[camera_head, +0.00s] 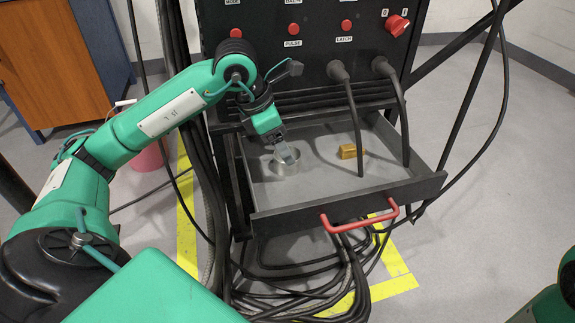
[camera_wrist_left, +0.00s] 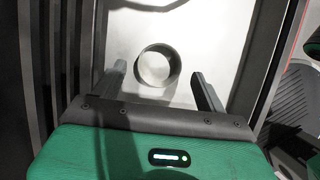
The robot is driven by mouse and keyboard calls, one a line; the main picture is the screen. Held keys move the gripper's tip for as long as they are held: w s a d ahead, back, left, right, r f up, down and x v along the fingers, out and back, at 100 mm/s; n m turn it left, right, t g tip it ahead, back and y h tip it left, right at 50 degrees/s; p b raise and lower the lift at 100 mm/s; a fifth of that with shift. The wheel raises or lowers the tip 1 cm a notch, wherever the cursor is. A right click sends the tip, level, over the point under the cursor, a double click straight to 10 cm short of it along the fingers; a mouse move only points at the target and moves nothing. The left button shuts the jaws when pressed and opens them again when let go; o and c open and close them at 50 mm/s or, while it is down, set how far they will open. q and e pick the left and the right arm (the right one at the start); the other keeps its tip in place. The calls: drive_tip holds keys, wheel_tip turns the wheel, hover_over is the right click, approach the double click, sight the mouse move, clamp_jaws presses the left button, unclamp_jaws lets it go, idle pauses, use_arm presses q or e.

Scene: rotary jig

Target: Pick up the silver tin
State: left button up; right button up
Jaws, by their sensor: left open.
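The silver tin (camera_head: 283,166) is a short round metal cylinder in the left part of the open drawer (camera_head: 343,204). My left gripper (camera_head: 288,152) is just above the tin and partly covers it in the head view. In the left wrist view the tin (camera_wrist_left: 157,66) appears as a ring, a little beyond and between the two spread fingers of my left gripper (camera_wrist_left: 162,82). The fingers are open and nothing is held. I cannot tell how much height is left between fingertips and tin. My right gripper is not in view.
A small gold block (camera_head: 351,151) lies in the drawer to the right of the tin. Black cables hang from the machine panel (camera_head: 311,45) into and past the drawer. The drawer has raised walls and a red handle (camera_head: 359,217). Several cables lie beneath it.

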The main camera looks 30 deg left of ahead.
use_arm(q)
drive_tip(key=b+x, duration=0.3)
drive_tip(key=x, duration=0.1)
drive_tip(key=shift+s+f, duration=0.1)
drive_tip(key=shift+f, duration=0.3)
drive_tip(key=shift+c, duration=0.4)
drive_tip(key=c, duration=1)
